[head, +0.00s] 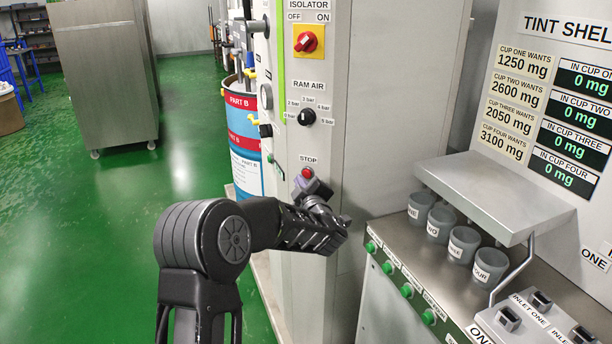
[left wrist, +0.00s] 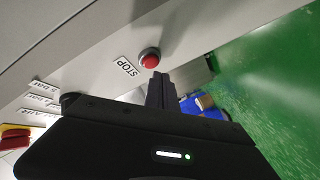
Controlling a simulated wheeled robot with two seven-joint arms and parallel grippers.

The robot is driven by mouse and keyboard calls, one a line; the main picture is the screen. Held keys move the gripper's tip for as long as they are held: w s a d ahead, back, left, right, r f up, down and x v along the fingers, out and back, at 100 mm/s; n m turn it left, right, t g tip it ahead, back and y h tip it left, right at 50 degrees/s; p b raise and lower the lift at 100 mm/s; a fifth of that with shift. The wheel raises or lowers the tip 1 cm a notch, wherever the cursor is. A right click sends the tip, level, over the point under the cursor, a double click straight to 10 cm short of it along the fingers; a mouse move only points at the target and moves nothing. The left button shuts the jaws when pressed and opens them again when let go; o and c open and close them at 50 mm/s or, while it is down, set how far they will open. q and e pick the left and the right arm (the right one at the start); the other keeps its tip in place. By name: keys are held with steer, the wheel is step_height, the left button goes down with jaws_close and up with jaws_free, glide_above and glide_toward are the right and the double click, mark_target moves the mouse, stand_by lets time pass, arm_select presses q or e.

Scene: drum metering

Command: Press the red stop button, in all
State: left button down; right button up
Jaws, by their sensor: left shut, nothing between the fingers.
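The red stop button (head: 307,173) sits on the grey cabinet face just under a STOP label. In the left wrist view the red stop button (left wrist: 150,58) shows as a red dome in a dark ring, beside the STOP label. My left gripper (head: 309,186) is shut and empty, its fingertips just below the button in the head view. In the left wrist view the left gripper (left wrist: 160,76) has its tips right by the button's edge; I cannot tell whether they touch it. My right gripper is not in view.
Above the button are a black RAM AIR knob (head: 307,117) and a red and yellow isolator switch (head: 306,41). A blue and red drum (head: 243,140) stands behind the cabinet edge. Right is a shelf with grey cups (head: 440,224) and green buttons (head: 407,290). Green floor lies open at left.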

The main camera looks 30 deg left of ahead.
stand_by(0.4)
arm_select(q)
steer(key=shift+w+a, duration=0.1)
steer(key=shift+w, duration=0.3)
steer(key=shift+w, duration=0.4)
stand_by(0.6)
steer(key=shift+s, duration=0.1)
steer(key=shift+s+b, duration=0.45)
steer(key=shift+s, duration=0.25)
steer(key=s, duration=0.2)
steer(key=s+d+b, duration=0.1)
steer(key=s, duration=0.2)
stand_by(0.6)
